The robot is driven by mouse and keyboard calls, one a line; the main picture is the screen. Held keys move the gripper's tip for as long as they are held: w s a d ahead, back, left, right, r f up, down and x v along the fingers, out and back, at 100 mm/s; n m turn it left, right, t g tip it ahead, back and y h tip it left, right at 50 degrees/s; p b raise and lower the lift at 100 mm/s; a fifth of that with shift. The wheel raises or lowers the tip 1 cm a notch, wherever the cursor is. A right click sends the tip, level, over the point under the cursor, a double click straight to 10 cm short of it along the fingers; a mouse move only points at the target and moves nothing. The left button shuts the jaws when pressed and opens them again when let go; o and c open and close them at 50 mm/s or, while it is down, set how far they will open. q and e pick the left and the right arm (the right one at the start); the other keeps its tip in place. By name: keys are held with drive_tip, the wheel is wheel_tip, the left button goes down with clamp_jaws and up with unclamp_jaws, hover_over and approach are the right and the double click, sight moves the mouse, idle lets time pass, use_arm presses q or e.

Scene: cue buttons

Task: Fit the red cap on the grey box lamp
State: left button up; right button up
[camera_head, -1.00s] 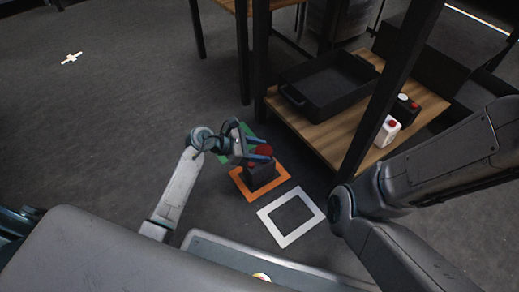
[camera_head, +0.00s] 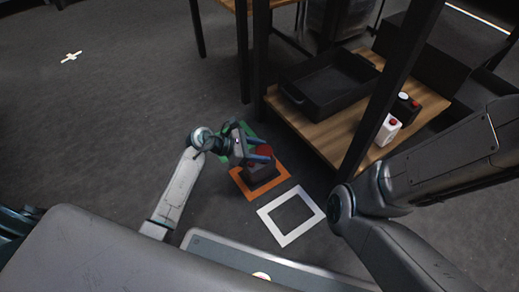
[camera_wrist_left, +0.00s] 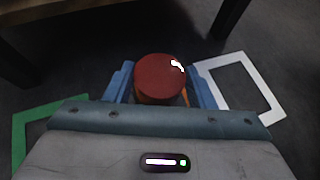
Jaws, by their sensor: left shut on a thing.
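The grey box lamp (camera_head: 261,173) is a dark box standing inside the orange floor frame (camera_head: 240,184). My left gripper (camera_head: 261,157) is directly over it, with its blue fingers shut on the red cap (camera_head: 265,151). In the left wrist view the round red cap (camera_wrist_left: 158,77) sits between the two blue fingers and hides most of what is under it. The cap is at the top of the box; I cannot tell whether it is seated or just above it. My right arm crosses the right side of the head view, but its gripper is out of view.
A white floor frame (camera_head: 266,216) lies empty to the right, and a green one (camera_head: 222,157) lies behind my left gripper. A wooden shelf (camera_head: 325,135) behind holds a black tray (camera_head: 318,98), a white bottle (camera_head: 387,131) and a black one (camera_head: 405,108). A dark shelf post stands nearby.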

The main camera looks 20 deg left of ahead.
use_arm(q)
drive_tip(key=shift+f, duration=0.3)
drive_tip(key=o, duration=0.7)
drive_tip(key=shift+c, duration=0.2)
drive_tip(key=shift+p+v, duration=1.25)
drive_tip(key=shift+v, duration=1.7)
drive_tip(key=shift+p+v, duration=0.85)
drive_tip(key=shift+v, duration=1.8)
drive_tip(key=shift+w, duration=0.1)
